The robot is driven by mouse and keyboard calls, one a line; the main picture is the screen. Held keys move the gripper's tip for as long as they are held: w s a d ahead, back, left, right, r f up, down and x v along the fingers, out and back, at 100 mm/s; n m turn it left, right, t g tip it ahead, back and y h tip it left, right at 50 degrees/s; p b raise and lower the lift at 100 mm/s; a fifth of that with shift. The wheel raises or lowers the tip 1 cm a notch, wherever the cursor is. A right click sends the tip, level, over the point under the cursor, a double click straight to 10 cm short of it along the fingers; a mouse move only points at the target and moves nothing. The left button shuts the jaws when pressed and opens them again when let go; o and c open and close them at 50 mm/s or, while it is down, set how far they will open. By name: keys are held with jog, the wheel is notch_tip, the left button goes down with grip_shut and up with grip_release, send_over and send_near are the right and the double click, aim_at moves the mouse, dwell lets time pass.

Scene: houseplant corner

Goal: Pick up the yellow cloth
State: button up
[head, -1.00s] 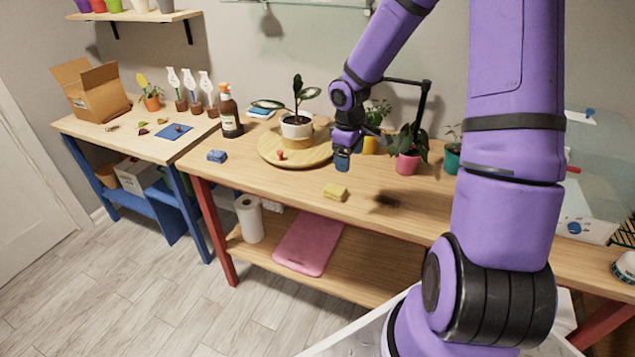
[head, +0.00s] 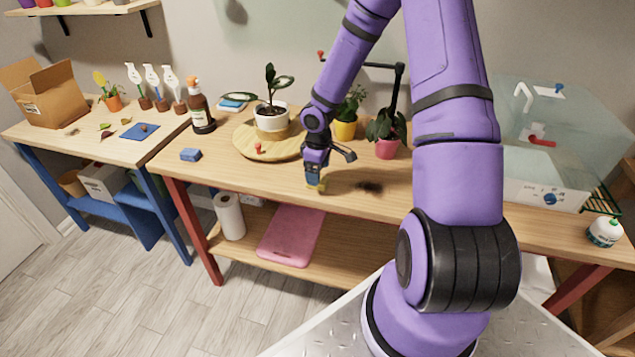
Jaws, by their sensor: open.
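The yellow cloth (head: 320,188) is a small folded piece on the wooden table (head: 230,176), near its front edge. My gripper (head: 314,180) is right at the cloth, pointing down, and hides most of it. Only a bit of yellow shows beside and below the fingers. The jaws are open. I cannot tell whether the fingers touch the cloth or straddle it.
A round wooden board (head: 246,148) with a potted plant (head: 272,115) stands behind on the left. A pink pot (head: 387,148) and a yellow pot (head: 345,130) stand behind my gripper. A dark patch (head: 368,187) lies just right.

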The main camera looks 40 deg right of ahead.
jog(key=shift+f, duration=1.9)
jog(key=c, duration=1)
jog(key=shift+w+r, duration=0.1)
jog(key=shift+r, duration=0.1)
jog(key=shift+r, duration=0.6)
notch_tip(320, 180, up, 2)
jog(key=shift+r, duration=0.2)
jog(key=s+r, duration=0.1)
jog(key=s, duration=1.5)
jog(key=shift+d, duration=0.3)
